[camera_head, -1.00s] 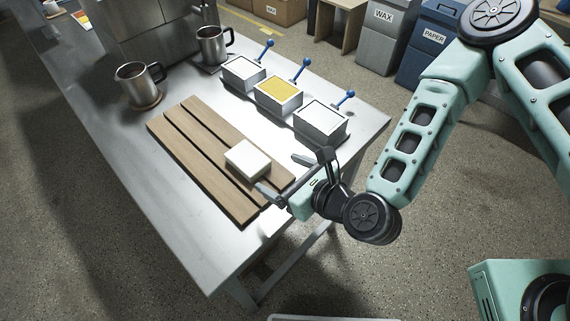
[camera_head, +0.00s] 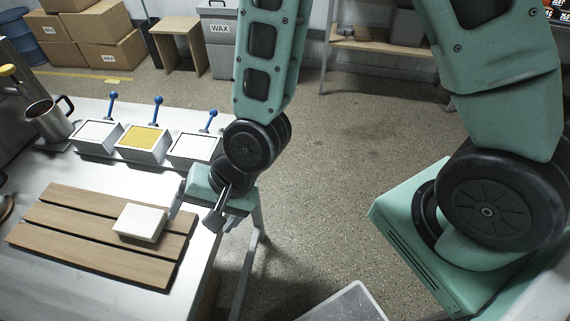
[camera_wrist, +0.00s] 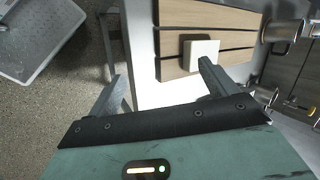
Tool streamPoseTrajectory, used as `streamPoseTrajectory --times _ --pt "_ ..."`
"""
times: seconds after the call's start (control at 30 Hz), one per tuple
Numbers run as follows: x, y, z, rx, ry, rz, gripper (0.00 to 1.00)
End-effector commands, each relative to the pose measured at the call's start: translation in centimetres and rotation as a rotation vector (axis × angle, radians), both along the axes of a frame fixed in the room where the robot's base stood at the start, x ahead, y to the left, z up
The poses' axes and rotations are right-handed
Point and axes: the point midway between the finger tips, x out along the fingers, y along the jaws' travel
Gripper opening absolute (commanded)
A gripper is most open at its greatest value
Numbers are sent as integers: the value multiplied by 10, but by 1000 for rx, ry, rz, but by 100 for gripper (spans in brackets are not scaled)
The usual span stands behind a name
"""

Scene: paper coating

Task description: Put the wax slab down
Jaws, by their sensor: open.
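The white wax slab (camera_head: 140,222) lies flat on the slatted wooden rack (camera_head: 65,238), near its right end, on the steel table. It also shows in the wrist view (camera_wrist: 203,52), beyond the tip of my right-hand finger there. My gripper (camera_head: 196,213) is at the table's right edge, to the right of the slab. Its fingers are spread with nothing between them, as the wrist view shows (camera_wrist: 160,72). The slab appears clear of the fingers.
Three box-like containers with blue-knobbed levers stand behind the rack: white (camera_head: 97,138), yellow-filled (camera_head: 143,144) and pale (camera_head: 196,149). A steel mug (camera_head: 48,123) stands at left. A grey tray (camera_head: 345,305) is low at right. Open floor lies right of the table.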

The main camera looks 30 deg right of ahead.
Motion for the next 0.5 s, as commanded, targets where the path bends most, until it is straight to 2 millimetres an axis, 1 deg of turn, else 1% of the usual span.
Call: streamPoseTrajectory --times 0.03,0.17,0.3,0.4,0.5 --pt "-1 -9 13 -69 -55 99 85" --pt "-11 -39 43 -251 -145 368 85" --pt "-28 -71 81 -404 -197 642 85" --pt "-44 -91 107 -476 -209 812 85" --pt "-59 -107 126 -515 -210 944 85"
